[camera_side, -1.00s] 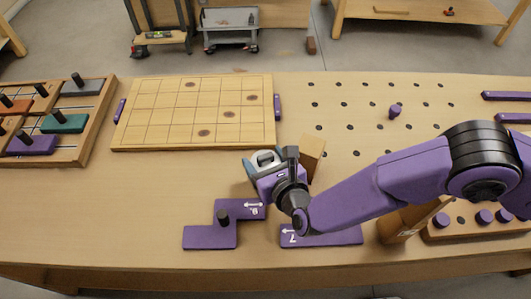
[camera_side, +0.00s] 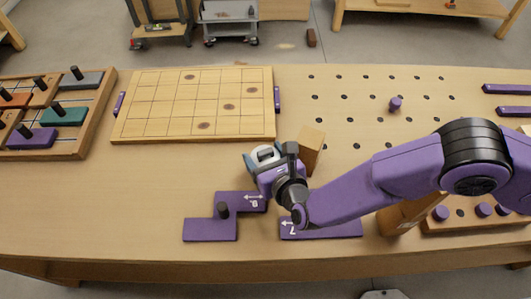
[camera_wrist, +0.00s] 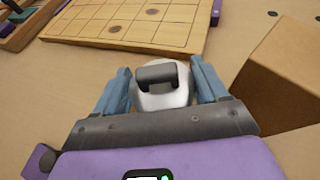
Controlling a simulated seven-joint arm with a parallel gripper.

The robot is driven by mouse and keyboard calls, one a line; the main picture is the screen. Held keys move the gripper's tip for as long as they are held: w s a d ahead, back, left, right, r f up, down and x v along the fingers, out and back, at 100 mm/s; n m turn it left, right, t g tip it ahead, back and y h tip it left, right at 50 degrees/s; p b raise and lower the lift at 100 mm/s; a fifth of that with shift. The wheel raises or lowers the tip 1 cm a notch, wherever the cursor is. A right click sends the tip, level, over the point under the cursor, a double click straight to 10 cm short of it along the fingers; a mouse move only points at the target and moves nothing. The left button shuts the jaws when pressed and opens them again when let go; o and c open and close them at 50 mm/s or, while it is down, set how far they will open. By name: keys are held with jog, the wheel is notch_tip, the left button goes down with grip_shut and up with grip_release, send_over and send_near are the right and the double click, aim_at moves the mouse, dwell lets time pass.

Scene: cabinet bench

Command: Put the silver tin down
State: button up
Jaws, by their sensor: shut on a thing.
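The silver tin (camera_wrist: 170,97) is a rounded pale metal thing with a dark grey handle-like top. My gripper (camera_wrist: 160,88) is shut on it, with one blue finger on each side. In the side view the tin (camera_side: 264,153) is at the end of my gripper (camera_side: 263,160), over the bench between the gridded board and the purple pieces. Its underside is hidden, and I cannot tell whether it touches the bench.
A wooden block (camera_side: 311,147) stands close on the right of my gripper. The gridded board (camera_side: 160,105) lies behind. Bare bench (camera_side: 130,190) shows to the left.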

jog(key=shift+f, duration=0.3)
jog(key=o, duration=1.2)
jog(key=shift+o, duration=0.2)
jog(key=v, duration=1.7)
jog(key=shift+s+r, duration=0.2)
